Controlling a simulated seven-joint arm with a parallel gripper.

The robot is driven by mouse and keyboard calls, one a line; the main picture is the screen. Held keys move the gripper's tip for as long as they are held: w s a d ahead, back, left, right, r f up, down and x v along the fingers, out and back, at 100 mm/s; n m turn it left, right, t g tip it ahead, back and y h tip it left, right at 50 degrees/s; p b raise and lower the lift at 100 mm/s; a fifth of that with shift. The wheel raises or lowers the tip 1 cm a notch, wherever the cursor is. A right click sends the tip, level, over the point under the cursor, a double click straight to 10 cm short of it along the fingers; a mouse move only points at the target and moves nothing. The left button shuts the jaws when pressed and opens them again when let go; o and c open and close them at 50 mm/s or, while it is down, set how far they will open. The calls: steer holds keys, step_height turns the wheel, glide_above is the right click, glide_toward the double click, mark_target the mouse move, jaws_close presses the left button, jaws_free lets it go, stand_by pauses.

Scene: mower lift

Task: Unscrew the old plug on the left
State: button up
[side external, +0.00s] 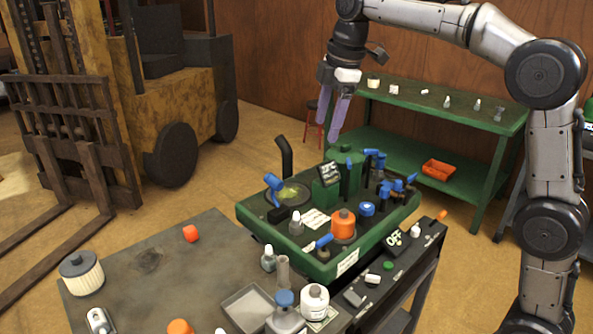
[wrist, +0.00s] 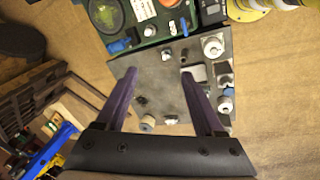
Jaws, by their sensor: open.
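My gripper (side external: 328,122) is open and empty, held high above the green machine deck (side external: 262,232) with its purple fingers pointing down. In the wrist view its spread fingers (wrist: 158,73) frame the grey table, with nothing between them. A white-topped plug (side external: 296,222) stands upright on the left front part of the deck, beside a paper label and an orange-capped part (side external: 343,222). Another white-topped plug (side external: 268,258) stands on the grey table near the deck's edge. I cannot tell from looks which plug is old. The gripper touches neither.
The deck carries a black upright pipe (side external: 284,158), a dark display and several blue-handled parts. The grey table (side external: 190,270) holds a cream-sided filter (side external: 82,273), bottles and a tray (side external: 248,307). A dark console reads OFF. A green bench (side external: 440,105) stands behind.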

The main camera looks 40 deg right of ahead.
steer(key=w+d+f+g, duration=0.1)
steer(key=w+d+f, duration=0.1)
steer(key=w+f, duration=0.65)
steer(key=g, duration=0.2)
glide_toward(296, 212)
steer(key=shift+n, duration=0.3)
step_height(296, 212, down, 11)
steer(key=shift+s+d+r, duration=0.1)
steer(key=shift+c, duration=0.2)
jaws_close()
steer(key=shift+o, duration=0.2)
jaws_free()
